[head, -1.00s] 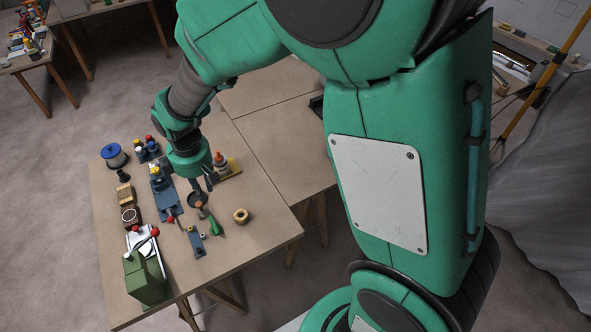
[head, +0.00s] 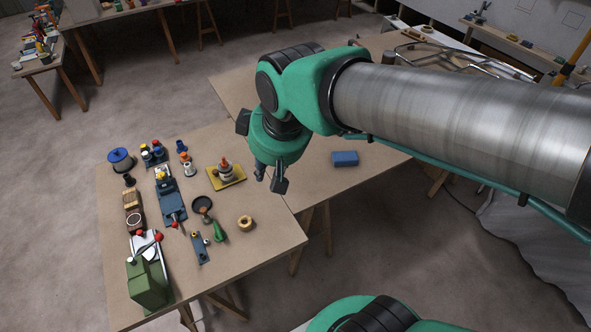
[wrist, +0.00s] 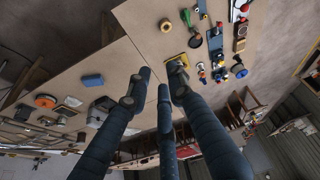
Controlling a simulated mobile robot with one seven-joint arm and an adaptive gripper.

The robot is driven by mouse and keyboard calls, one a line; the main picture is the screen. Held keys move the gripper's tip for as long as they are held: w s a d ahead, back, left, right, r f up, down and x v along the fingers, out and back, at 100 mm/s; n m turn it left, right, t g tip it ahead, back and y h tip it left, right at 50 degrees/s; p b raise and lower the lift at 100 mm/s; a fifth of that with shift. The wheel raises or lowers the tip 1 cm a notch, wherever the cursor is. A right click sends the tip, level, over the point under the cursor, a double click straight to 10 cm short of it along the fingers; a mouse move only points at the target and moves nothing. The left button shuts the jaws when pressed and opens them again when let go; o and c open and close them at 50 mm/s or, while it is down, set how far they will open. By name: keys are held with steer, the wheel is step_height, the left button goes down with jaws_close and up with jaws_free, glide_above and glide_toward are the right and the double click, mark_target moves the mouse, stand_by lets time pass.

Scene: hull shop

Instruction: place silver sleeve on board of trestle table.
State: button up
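The board of the trestle table (head: 245,260) is a tan top with many items on it. I cannot surely make out a silver sleeve; a small pale cylinder with an orange top (head: 187,168) stands near the back of the board, and a blue strip (head: 201,250) with small pale pieces lies at its middle. My gripper (head: 270,178) is above the back right edge of the board, pointing down. Its dark fingers are apart, and I see nothing held between them, also in the wrist view (wrist: 158,88).
A yellow tray (head: 238,180) with a stacked part is just left of my gripper. A wooden ring (head: 245,222), dark bowl (head: 202,204), green bottle-like piece (head: 219,233) and green machine (head: 148,284) stand nearby. A blue box (head: 345,158) lies on the adjoining table. The board's front right is clear.

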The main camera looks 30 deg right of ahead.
steer(key=s+d+r+m+t, duration=0.1)
steer(key=s+d+r+m, duration=0.1)
steer(key=s, duration=0.6)
steer(key=shift+s+d+r+m, duration=0.15)
steer(key=shift+d+r+m, duration=0.2)
steer(key=shift+d+m, duration=0.4)
steer(key=shift+a, duration=0.1)
stand_by(0.3)
